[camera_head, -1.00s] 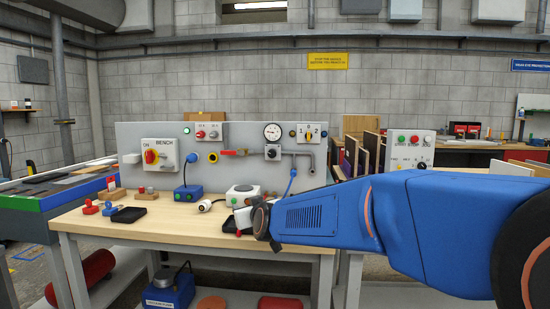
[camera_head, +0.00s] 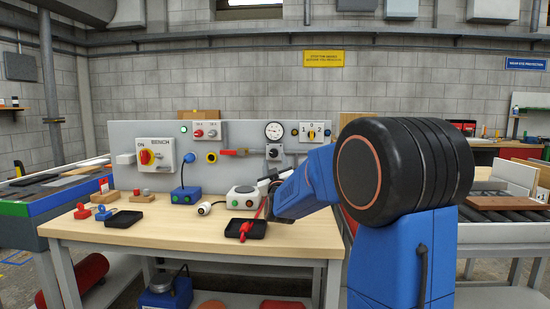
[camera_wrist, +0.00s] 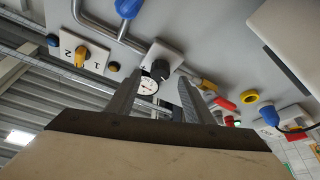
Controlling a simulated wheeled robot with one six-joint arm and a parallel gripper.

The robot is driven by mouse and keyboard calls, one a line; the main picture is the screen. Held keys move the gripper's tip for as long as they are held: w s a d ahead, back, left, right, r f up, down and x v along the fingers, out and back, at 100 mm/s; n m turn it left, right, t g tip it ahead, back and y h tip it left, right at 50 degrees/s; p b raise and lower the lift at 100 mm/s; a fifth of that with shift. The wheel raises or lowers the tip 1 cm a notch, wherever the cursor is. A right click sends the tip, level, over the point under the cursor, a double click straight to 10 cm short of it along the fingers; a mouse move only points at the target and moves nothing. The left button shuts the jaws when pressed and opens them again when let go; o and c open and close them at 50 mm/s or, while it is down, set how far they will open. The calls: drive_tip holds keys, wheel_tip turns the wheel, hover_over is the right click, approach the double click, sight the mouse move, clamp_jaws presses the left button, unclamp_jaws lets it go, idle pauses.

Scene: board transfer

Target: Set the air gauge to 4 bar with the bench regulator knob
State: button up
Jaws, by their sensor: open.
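The round white air gauge (camera_head: 274,131) is mounted high on the grey bench panel; its needle is too small to read surely. The dark regulator knob (camera_head: 273,152) sits on a white plate just below the gauge. In the wrist view the knob (camera_wrist: 160,70) and the gauge (camera_wrist: 148,86) show between the two fingers, beyond the tips. My gripper (camera_wrist: 162,83) is open and empty, apart from the knob. In the head view my gripper (camera_head: 268,186) is in front of the panel, below the knob, partly hidden by my wrist.
A red-handled valve (camera_head: 230,152) and a yellow ring (camera_head: 211,157) are left of the knob. A 0-1-2 selector (camera_head: 311,132) is to its right. A white-topped device (camera_head: 242,197) and a black tray (camera_head: 262,229) with a red item stand on the bench (camera_head: 180,235) below.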

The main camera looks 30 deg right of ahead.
sight(274, 155)
drive_tip(key=shift+x, duration=2.3)
drive_tip(key=c, duration=1)
